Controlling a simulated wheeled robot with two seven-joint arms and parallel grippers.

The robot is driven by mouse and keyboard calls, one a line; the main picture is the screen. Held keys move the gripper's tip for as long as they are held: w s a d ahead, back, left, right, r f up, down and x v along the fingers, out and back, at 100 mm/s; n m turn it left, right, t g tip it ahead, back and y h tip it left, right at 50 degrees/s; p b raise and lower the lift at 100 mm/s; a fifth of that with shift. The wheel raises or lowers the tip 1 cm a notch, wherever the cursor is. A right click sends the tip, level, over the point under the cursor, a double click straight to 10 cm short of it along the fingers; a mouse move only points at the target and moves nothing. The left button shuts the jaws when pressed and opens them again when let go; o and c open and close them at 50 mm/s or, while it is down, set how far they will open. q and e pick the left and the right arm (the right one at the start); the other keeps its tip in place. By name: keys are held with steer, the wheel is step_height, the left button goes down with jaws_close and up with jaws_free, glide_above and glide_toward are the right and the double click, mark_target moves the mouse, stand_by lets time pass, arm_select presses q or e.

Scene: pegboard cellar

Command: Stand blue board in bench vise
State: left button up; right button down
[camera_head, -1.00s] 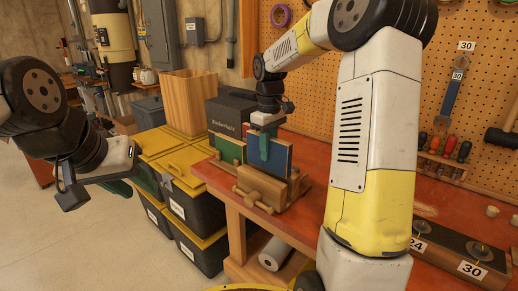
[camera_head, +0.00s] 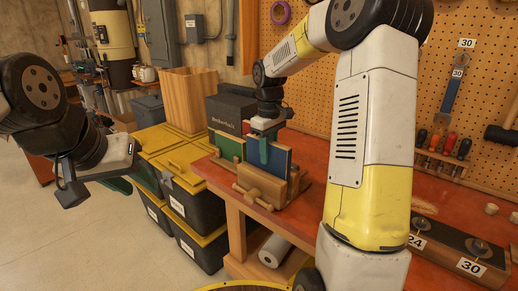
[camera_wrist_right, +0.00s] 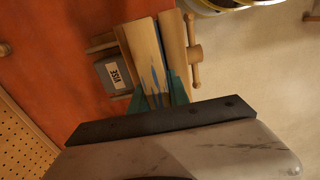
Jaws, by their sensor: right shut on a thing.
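The blue board (camera_head: 283,160) is upright at the wooden bench vise (camera_head: 262,188), with its lower edge hidden behind the front jaw. My right gripper (camera_head: 264,150) is above the vise, its teal fingers shut on the blue board. In the right wrist view the gripper (camera_wrist_right: 161,96) straddles a thin blue edge (camera_wrist_right: 158,82), which lines up with the gap between the pale wooden vise jaws (camera_wrist_right: 145,52). Whether the board touches the vise bottom is hidden. My left gripper (camera_head: 120,186) hangs at the left, away from the bench; its finger opening is unclear.
The red bench top (camera_head: 318,160) is partly hidden by my right arm. Yellow-lidded bins (camera_head: 190,180) stand left of the bench. A pegboard (camera_head: 310,80) of tools rises behind.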

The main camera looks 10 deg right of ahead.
steer(key=shift+f, duration=0.45)
steer(key=shift+f, duration=0.1)
steer(key=shift+f, duration=0.65)
steer(key=c, duration=1.2)
jaws_free()
steer(key=shift+f, duration=0.1)
steer(key=shift+o, duration=0.2)
steer(key=shift+r, duration=5.05)
